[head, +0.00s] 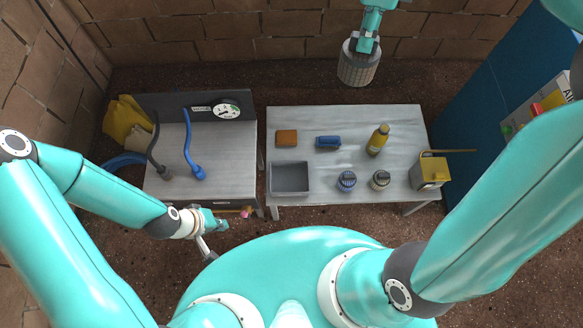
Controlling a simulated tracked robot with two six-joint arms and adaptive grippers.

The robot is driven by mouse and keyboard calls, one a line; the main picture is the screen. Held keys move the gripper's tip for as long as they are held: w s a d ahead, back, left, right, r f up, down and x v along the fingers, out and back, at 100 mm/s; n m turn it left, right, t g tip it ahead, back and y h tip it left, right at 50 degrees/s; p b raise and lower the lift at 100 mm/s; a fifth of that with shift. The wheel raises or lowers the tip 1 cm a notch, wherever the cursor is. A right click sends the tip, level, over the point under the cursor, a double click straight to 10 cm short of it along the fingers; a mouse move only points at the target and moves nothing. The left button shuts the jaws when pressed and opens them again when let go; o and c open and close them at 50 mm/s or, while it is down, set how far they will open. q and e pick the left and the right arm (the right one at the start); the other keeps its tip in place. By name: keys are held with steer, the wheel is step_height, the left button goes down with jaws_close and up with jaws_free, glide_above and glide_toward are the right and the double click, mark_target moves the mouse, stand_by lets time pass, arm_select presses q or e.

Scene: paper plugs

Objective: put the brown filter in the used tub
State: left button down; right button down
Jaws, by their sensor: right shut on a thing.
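My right gripper (366,44) is at the top middle, beyond the table's back edge. It is shut on the upper end of a grey-brown cylinder with a ribbed side, which looks like the brown filter (357,70). The filter hangs roughly upright, clear of the table in the picture. A grey open tub (290,192), likely the used tub, stands at the table's front left; it looks empty and I cannot read any label. My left gripper (221,225) is low in front of the left bench, small and partly hidden; its jaws are unclear.
The grey table (400,118) also holds a brown block (287,138), a blue item (328,143), a yellow bottle (377,140), two round lidded pieces (346,181) and a yellow can (431,172). The left bench (225,150) has hoses and a gauge. A blue cabinet (455,110) stands right.

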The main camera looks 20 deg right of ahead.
steer(key=shift+a+f, duration=0.1)
steer(key=shift+f, duration=0.15)
steer(key=w+a+f+n+b, duration=0.1)
steer(key=a+f+b, duration=0.3)
steer(key=f+b, duration=0.9)
steer(key=w+a+f+n+b, duration=0.1)
steer(key=a+f+b, duration=0.3)
steer(key=f+b, duration=1)
steer(key=w+a+f+n+b, duration=0.1)
steer(key=w+a+f+b, duration=0.2)
steer(key=f+b, duration=1.1)
step_height(320, 180, down, 27)
steer(key=shift+w+a+f, duration=0.1)
steer(key=shift+w+a, duration=0.15)
steer(key=shift+a, duration=0.35)
steer(key=shift+f+b, duration=0.1)
steer(key=shift+b, duration=0.2)
